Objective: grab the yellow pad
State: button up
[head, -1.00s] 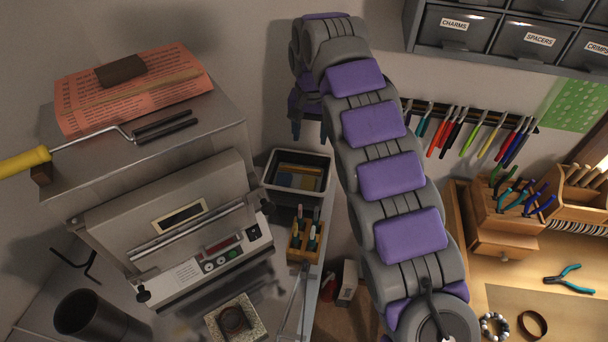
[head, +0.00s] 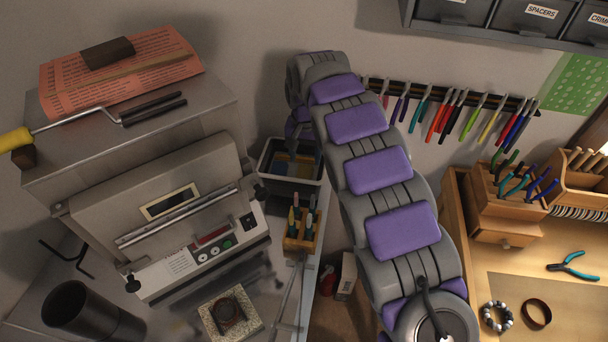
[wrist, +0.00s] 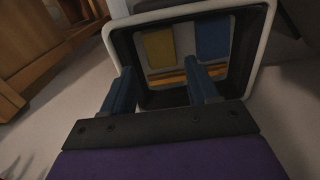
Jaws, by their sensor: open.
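The yellow pad (wrist: 158,48) lies inside a dark bin with a pale rim (wrist: 262,28), beside a blue pad (wrist: 212,39), in the wrist view. The same bin (head: 290,181) stands at the back of the bench in the head view, where its contents are small and partly covered by my arm's end. My gripper (wrist: 160,66) is open and empty, its two blue fingers apart at the bin's near edge. The yellow pad shows between and beyond the fingertips, apart from them. In the head view the fingers are largely hidden.
An orange-brown strip (wrist: 187,73) lies in the bin near the pads. A wooden holder with small tools (head: 300,230) stands just in front of the bin. A grey kiln (head: 150,190) stands to its left. Pliers hang on a wall rack (head: 450,100) to the right.

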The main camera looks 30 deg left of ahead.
aim_at(305, 171)
jog(key=shift+d+f, duration=0.1)
jog(key=shift+f, duration=0.15)
jog(key=f, duration=0.1)
jog(key=f+b, duration=0.1)
jog(key=f, duration=0.1)
jog(key=f+b, duration=0.1)
jog(key=f, duration=0.1)
jog(key=shift+s+a, duration=0.2)
jog(key=shift+a, duration=0.05)
jog(key=shift+d+r, duration=0.15)
jog(key=shift+d, duration=0.1)
jog(key=c, duration=0.4)
jog(key=shift+a, duration=0.1)
jog(key=c, duration=0.4)
